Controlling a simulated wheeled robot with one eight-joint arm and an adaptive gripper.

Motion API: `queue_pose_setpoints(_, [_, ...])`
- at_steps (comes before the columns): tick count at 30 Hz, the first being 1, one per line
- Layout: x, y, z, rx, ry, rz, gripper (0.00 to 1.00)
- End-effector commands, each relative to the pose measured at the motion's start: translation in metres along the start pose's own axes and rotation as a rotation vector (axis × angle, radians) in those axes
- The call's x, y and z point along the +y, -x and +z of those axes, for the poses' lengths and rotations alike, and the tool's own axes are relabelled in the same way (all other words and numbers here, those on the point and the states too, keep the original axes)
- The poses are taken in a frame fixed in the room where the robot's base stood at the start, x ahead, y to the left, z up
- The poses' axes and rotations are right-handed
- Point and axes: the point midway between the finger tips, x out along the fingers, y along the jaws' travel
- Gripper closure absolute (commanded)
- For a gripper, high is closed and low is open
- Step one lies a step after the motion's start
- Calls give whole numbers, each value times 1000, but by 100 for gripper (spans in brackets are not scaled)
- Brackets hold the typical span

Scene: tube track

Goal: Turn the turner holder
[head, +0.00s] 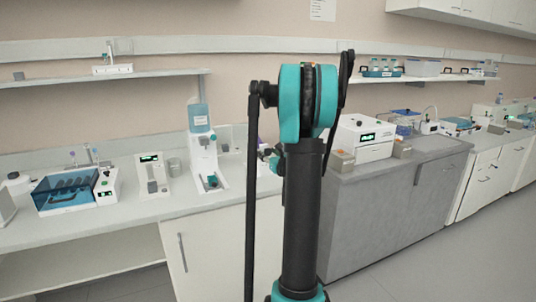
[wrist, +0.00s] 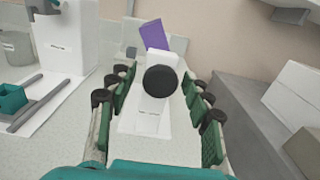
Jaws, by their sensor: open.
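The likely turner holder is a white upright block (wrist: 153,113) with a round black knob (wrist: 160,79) on its front and a tilted purple piece (wrist: 153,34) behind it, in the wrist view. My gripper (wrist: 160,84) is open, with one green-padded finger on each side of the knob and block. Gaps show between the fingers and the knob, and nothing is held. Whether the knob lies level with the fingertips in depth is hard to tell. In the head view my own arm hides most of the holder and gripper.
A white dispenser with a blue bottle (head: 199,117) stands left of my arm on the bench (head: 150,208). A white stand with a teal holder (wrist: 12,100) is close by at left. A white instrument (head: 360,139) sits on the grey cabinet (head: 385,195) at right.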

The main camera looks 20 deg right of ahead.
Motion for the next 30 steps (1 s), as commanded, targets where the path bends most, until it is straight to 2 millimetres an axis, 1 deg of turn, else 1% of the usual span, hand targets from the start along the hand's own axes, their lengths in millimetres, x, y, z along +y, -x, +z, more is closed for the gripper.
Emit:
queue_pose_setpoints(8, [0, -2, 0, 0, 0, 0, 50])
queue_pose_setpoints(11, [0, -2, 0, 0, 0, 0, 60])
queue_pose_setpoints(18, [0, -1, 0, 0, 0, 0, 89])
queue_pose_setpoints(21, [0, -1, 0, 0, 0, 0, 100])
queue_pose_setpoints(30, [0, -1, 0, 0, 43, 0, 100])
